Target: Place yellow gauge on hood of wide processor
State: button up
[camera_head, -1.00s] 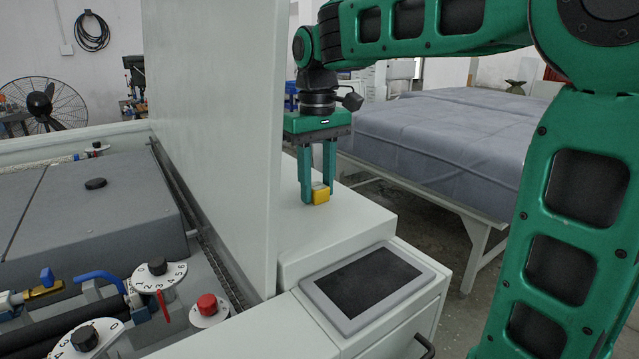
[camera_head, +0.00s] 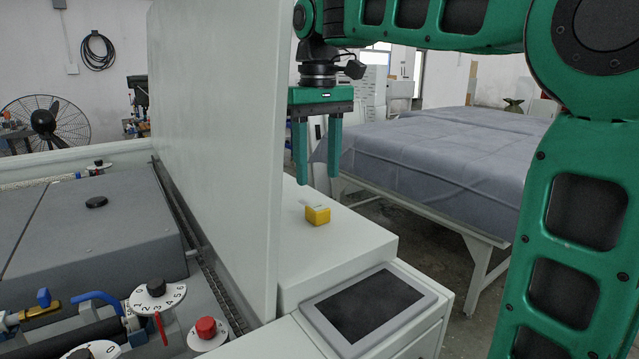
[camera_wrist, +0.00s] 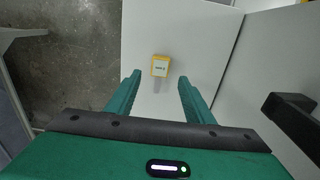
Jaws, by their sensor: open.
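The yellow gauge (camera_head: 317,215) is a small yellow block with a pale top. It stands on the white hood surface (camera_head: 350,242) of the processor, beside the tall white panel. It also shows in the wrist view (camera_wrist: 160,66), ahead of the fingertips, with a pale label on its face. My gripper (camera_head: 318,180) is open and empty above the gauge, apart from it. In the wrist view the two green fingers (camera_wrist: 158,80) are spread wide with nothing between them.
A tall white panel (camera_head: 215,130) stands close to the left of my gripper. A tablet-like screen (camera_head: 365,308) lies in front of the hood. Dials and a red knob (camera_head: 206,327) sit at lower left. A cloth-covered table (camera_head: 440,150) stands behind right.

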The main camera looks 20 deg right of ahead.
jog(key=shift+r, duration=1.9)
